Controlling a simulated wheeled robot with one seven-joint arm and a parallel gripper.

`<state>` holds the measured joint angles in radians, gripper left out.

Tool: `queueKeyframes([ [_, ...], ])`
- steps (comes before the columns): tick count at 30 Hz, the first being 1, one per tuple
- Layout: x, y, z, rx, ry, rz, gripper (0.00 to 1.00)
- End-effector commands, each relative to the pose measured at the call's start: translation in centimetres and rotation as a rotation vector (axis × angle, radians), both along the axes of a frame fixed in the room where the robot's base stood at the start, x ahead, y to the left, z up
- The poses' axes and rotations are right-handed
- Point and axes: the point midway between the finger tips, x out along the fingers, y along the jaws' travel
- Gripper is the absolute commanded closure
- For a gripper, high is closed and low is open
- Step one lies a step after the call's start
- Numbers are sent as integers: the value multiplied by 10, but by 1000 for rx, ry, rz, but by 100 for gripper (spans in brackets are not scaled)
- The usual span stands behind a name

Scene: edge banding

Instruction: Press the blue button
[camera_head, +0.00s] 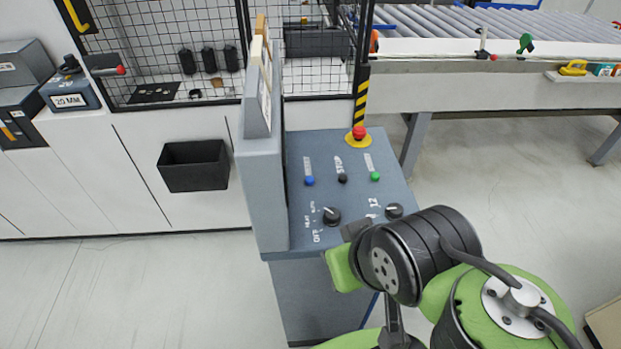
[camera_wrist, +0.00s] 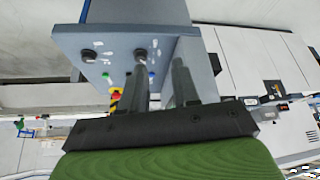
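The blue button (camera_head: 310,180) is a small round button on the sloped top of the grey control panel (camera_head: 300,222), left of a black button (camera_head: 343,178) and a green button (camera_head: 376,176). In the wrist view the panel appears turned over, and the blue button (camera_wrist: 152,75) shows small beside one finger. My gripper (camera_wrist: 162,68) shows there with two dark fingers apart and nothing between them. It is apart from the button. In the head view my arm covers the panel's near right corner, and the fingers cannot be made out.
Two dark knobs (camera_head: 331,216) (camera_head: 394,211) sit nearer on the panel. A red emergency stop (camera_head: 359,133) is at its far edge. A tall grey housing (camera_head: 262,175) rises along its left side. A roller conveyor (camera_head: 470,25) stands behind right.

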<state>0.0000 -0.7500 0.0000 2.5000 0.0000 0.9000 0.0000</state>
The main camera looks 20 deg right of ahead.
Motion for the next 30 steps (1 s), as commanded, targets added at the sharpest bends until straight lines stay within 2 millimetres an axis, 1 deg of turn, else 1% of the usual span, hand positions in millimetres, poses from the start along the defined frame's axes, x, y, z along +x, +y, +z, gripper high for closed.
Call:
queueKeyframes([
  [1, 0, 0, 0, 0, 0, 0, 78],
  [5, 0, 0, 0, 0, 0, 0, 98],
  [6, 0, 0, 0, 0, 0, 0, 100],
  [30, 0, 0, 0, 0, 0, 0, 100],
])
